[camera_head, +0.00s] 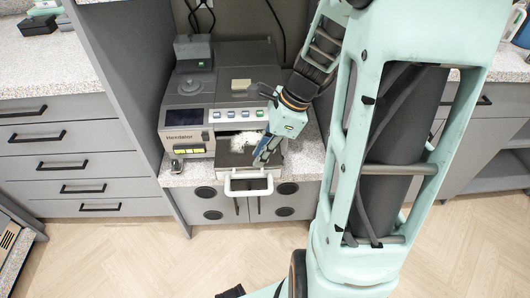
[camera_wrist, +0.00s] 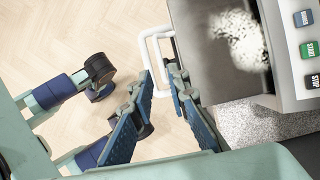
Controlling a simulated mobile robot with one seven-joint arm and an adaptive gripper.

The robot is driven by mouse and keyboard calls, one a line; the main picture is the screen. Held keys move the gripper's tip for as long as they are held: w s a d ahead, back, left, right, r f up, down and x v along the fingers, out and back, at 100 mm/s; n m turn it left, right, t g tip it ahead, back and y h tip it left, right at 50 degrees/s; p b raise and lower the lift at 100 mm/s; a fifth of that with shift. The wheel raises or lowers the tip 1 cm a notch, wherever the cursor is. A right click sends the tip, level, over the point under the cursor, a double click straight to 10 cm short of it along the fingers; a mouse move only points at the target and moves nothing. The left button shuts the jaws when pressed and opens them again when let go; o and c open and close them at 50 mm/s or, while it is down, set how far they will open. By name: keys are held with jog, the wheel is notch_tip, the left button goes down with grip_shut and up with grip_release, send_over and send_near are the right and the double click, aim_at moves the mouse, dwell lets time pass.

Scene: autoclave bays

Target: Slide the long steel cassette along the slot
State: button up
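The long steel cassette (camera_head: 248,160) is a grey tray with a pale front handle (camera_head: 248,185). It sticks out of the front slot of the bench unit (camera_head: 215,95). My gripper (camera_head: 263,160) points down over the right side of the cassette, close to the handle. In the wrist view the grey cassette (camera_wrist: 218,75) lies at the upper right, and its white loop handle (camera_wrist: 152,40) reaches down toward the gap between my blue-padded fingertips (camera_wrist: 161,82). The fingers are apart. Whether either finger touches the handle is not clear.
Unit buttons (camera_wrist: 305,48) are close on the right in the wrist view. The speckled counter (camera_head: 175,177) is narrow below the unit. A grey side panel (camera_head: 125,75) stands on the left. The floor (camera_head: 130,260) in front is clear.

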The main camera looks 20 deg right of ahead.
aim_at(249, 175)
jog(key=b+x, duration=0.3)
jog(key=x, duration=0.6)
jog(key=shift+a+f, duration=0.1)
jog(key=shift+f, duration=0.3)
jog(key=shift+c, duration=0.4)
grip_shut()
